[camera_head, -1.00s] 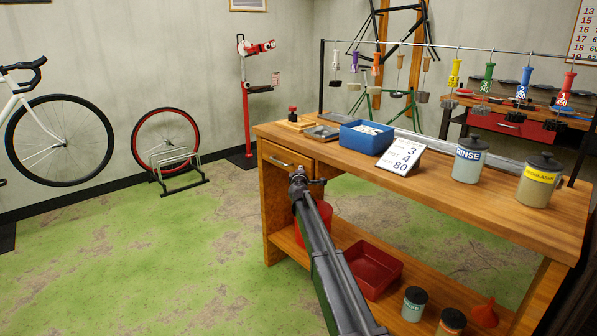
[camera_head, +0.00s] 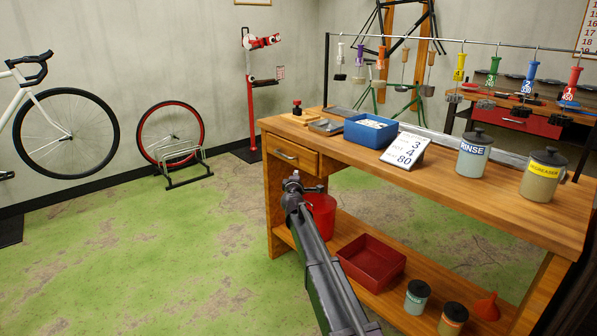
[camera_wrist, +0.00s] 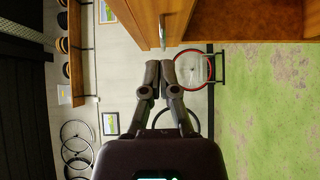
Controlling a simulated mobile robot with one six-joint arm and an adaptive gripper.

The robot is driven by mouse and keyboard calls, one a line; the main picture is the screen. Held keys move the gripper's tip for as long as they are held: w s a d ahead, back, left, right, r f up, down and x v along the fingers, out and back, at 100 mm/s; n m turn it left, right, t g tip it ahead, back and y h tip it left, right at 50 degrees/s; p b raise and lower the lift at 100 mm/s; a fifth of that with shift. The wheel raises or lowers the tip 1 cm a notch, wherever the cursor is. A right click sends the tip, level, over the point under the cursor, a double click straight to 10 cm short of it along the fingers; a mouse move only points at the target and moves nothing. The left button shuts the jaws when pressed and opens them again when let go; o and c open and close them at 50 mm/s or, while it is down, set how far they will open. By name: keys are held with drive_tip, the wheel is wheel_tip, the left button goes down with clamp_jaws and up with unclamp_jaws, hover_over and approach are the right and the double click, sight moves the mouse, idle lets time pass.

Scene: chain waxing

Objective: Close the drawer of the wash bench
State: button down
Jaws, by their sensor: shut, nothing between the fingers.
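The wash bench (camera_head: 500,205) is a wooden table on the right in the head view. Its drawer (camera_head: 290,154) is at the left end under the top, with a metal bar handle (camera_head: 286,155). My gripper (camera_head: 293,181) is just below and in front of the drawer front, apart from the handle. In the wrist view my gripper (camera_wrist: 160,68) is shut and empty, with the drawer front (camera_wrist: 145,20) and handle (camera_wrist: 164,32) just beyond the fingertips.
The bench top holds a blue bin (camera_head: 370,133), a number sign (camera_head: 404,150), a rinse jar (camera_head: 472,158) and a degreaser jar (camera_head: 541,178). A red tray (camera_head: 370,262) and a red container (camera_head: 321,215) are on the lower shelf. The green floor (camera_head: 150,260) left of the bench is clear.

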drive_tip(key=shift+s, duration=0.95)
drive_tip(key=s+d+f+m+g+h, duration=0.35)
drive_tip(key=s+d+f+m, duration=0.2)
drive_tip(key=s+d, duration=0.55)
drive_tip(key=s+d+f+m+g+h, duration=0.3)
drive_tip(key=s+d+f+m+g, duration=0.35)
drive_tip(key=d, duration=0.55)
drive_tip(key=s+d+f+m+g+y, duration=0.1)
drive_tip(key=s+f+m+g+y, duration=0.15)
drive_tip(key=s, duration=0.75)
drive_tip(key=s+f+m+g+y+p, duration=0.1)
drive_tip(key=s+m+g+y, duration=0.15)
drive_tip(key=s, duration=0.75)
drive_tip(key=s+d+f+m+g+y, duration=0.1)
drive_tip(key=s+f+g+y, duration=0.15)
drive_tip(key=s, duration=0.75)
wheel_tip(320, 180, up, 28)
drive_tip(key=h+p, duration=0.1)
drive_tip(key=p, duration=2.7)
drive_tip(key=shift+a, duration=0.25)
drive_tip(key=shift+r+g, duration=0.1)
drive_tip(key=shift+g, duration=0.15)
